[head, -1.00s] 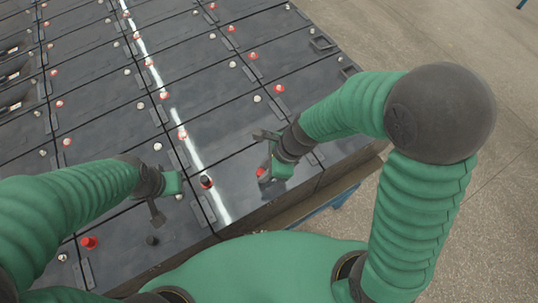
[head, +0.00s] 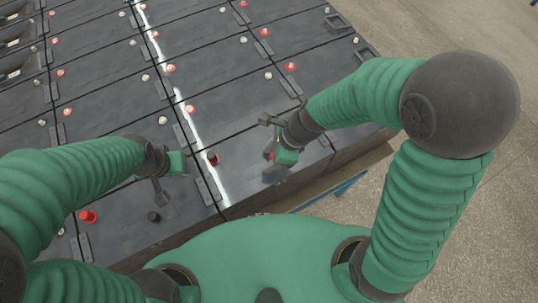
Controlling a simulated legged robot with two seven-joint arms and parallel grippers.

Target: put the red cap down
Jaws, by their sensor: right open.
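My right gripper (head: 271,147) is open, low over the front right battery. A small red cap (head: 268,156) shows between its fingers, mostly hidden by them. I cannot tell whether the cap touches the battery top.
Rows of dark batteries (head: 240,130) carry several red and pale terminals. A black-topped red terminal (head: 212,158) stands between my grippers, and a black cap (head: 153,216) lies below the left one. Open floor (head: 450,30) lies to the right.

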